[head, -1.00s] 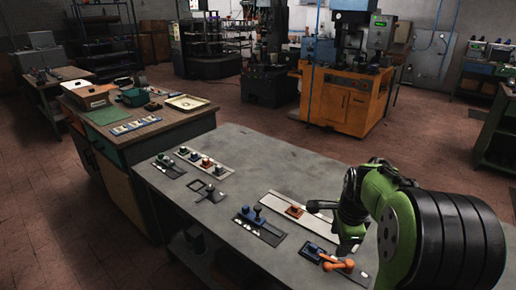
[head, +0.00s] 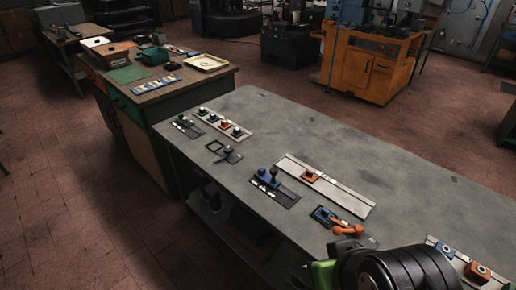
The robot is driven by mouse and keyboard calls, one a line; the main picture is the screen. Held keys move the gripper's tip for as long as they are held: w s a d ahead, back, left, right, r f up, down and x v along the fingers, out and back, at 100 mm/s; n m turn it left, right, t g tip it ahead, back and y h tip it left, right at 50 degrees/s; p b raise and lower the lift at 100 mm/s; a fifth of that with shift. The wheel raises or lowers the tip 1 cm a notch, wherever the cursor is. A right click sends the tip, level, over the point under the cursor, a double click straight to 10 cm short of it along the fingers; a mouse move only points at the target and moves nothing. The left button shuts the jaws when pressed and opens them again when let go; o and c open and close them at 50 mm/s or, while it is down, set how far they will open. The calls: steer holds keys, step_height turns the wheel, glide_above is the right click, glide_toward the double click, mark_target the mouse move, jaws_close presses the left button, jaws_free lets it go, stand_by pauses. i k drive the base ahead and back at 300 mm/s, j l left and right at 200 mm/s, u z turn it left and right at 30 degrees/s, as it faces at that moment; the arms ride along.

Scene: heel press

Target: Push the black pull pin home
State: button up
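A dark plate with an open square frame (head: 215,146) and a small black upright piece (head: 229,152) lies on the grey bench (head: 262,128). A blue block fixture (head: 262,175) with black knobs (head: 274,174) stands nearer, on a dark slotted plate. Either black piece could be the pull pin; I cannot tell which, nor how far it is in. My gripper is out of view. Only my green and black arm shows at the bottom edge, right of centre, in front of the bench's near side.
A long pale rail with an orange block (head: 310,176) lies right of the blue fixture. A blue fixture with an orange lever (head: 347,230) sits near my arm. A strip of coloured knobs (head: 224,124) lies at the far left. The right back of the bench is clear.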

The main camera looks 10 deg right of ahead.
mark_target(273, 171)
steer(key=i+j+u, duration=0.25)
steer(key=i+j, duration=0.3)
steer(key=i+j+u, duration=0.25)
steer(key=i+j, duration=0.15)
steer(key=i, duration=0.15)
